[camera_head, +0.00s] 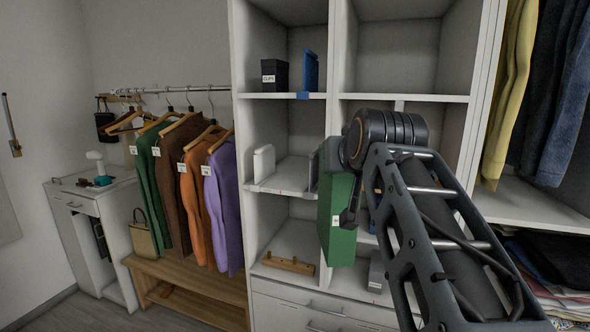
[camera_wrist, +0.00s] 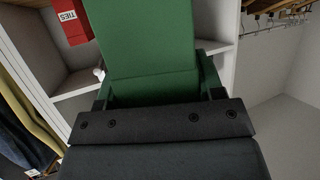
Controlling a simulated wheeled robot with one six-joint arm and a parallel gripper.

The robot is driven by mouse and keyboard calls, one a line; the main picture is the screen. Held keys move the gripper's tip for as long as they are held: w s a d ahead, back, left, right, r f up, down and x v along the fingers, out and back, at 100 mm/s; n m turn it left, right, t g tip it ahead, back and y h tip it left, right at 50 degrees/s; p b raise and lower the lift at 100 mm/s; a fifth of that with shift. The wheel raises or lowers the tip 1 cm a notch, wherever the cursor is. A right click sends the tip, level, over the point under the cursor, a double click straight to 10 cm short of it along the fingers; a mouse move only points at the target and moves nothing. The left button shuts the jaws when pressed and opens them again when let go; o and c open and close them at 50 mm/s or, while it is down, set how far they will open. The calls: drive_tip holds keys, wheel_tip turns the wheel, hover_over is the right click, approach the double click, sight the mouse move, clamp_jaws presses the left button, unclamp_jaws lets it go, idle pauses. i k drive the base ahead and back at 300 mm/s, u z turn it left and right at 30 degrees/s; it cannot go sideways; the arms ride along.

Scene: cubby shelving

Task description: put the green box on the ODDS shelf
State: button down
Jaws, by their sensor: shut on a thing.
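The green box (camera_head: 338,222) is tall and flat and hangs upright in front of the cubby shelving (camera_head: 333,97). It has a small white label low on its side. My gripper (camera_head: 350,208) is shut on it, largely hidden behind my arm in the head view. In the wrist view the green box (camera_wrist: 150,45) fills the top middle, between the fingers of my gripper (camera_wrist: 157,95). No label reading ODDS can be read in either view, so I cannot tell which cubby is the ODDS shelf.
A black CLIPS box (camera_head: 275,75) and a blue item (camera_head: 310,70) stand upper left. A white item (camera_head: 264,163) stands below them, a wooden peg rack (camera_head: 288,264) lower still. The upper right cubby looks empty. A red TIES box (camera_wrist: 72,22) shows in the wrist view. Clothes (camera_head: 190,195) hang left.

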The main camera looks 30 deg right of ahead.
sight(293, 179)
drive_tip(key=i, duration=1.2)
drive_tip(key=z, duration=0.05)
